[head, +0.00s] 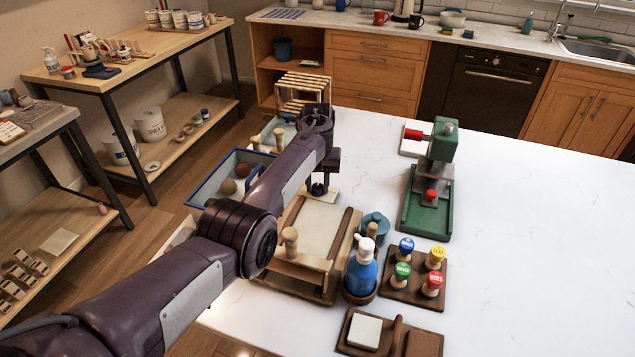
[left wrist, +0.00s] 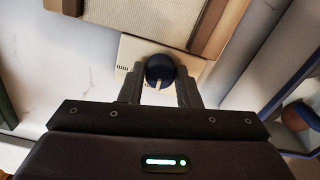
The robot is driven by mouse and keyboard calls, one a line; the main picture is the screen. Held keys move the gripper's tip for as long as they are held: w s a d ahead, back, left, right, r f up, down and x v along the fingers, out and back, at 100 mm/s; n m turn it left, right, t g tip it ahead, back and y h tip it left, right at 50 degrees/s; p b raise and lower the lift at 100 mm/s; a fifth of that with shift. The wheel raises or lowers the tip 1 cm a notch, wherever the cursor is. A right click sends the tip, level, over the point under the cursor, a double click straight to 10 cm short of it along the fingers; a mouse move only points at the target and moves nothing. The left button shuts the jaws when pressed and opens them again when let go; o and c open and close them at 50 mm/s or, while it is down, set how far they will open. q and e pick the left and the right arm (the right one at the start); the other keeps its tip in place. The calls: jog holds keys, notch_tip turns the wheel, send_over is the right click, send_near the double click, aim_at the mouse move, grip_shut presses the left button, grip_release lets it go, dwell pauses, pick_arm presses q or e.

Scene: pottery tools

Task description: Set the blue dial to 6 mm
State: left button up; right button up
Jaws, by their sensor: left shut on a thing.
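The blue dial (left wrist: 160,68) is a dark round knob with a pale pointer mark, which points toward the bottom of the left wrist view. It sits on a cream plate (left wrist: 130,52) with small dark marks, too small to read. The plate adjoins the end of a wooden-framed board with a pale surface (head: 322,228). My left gripper (head: 318,188) reaches down over the dial in the head view. Its fingers, also in the left wrist view (left wrist: 160,88), are closed on either side of the dial. My right gripper is out of view.
A blue-rimmed tray with balls (head: 208,187) lies left. The white table is clear at the right.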

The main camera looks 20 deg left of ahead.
pick_arm(q)
jog(key=shift+n, duration=1.2)
jog(key=n, duration=0.2)
jog(key=shift+n, duration=0.4)
jog(key=n, duration=0.5)
jog(key=shift+n, duration=0.3)
jog(key=o, duration=1)
